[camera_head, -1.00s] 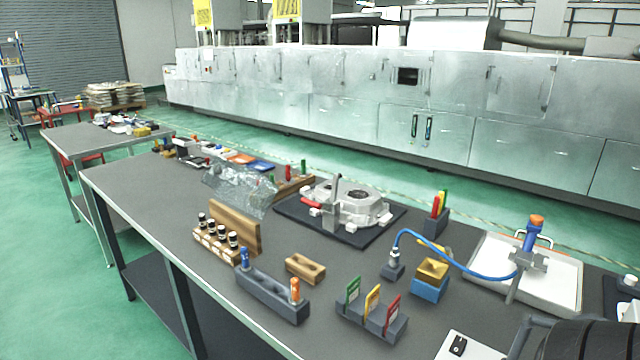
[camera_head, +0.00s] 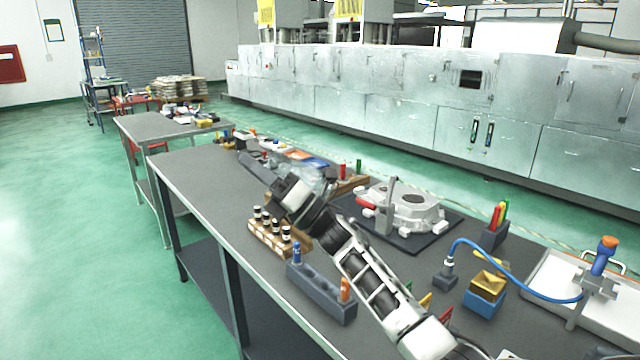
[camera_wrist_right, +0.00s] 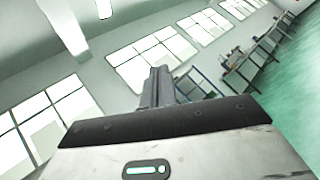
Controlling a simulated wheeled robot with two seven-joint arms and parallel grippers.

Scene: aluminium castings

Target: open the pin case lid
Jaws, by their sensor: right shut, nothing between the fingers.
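My right arm reaches from the lower right across the bench in the head view. Its gripper (camera_head: 247,161) points up and left over the bench's far left part, above the bench top. The fingers are closed together with nothing between them. They also show shut in the right wrist view (camera_wrist_right: 158,84), against windows and wall. I cannot clearly pick out the pin case or its lid; small items (camera_head: 272,147) lie crowded near the fingertips. A clear crumpled plastic cover (camera_head: 318,178) lies partly hidden behind my gripper. My left gripper is not in view.
A wooden rack of black-capped vials (camera_head: 268,238) stands close under my arm. A grey holder (camera_head: 322,294) with blue and orange pieces stands in front. A casting (camera_head: 405,207) lies on a dark mat behind. The bench's left strip is clear.

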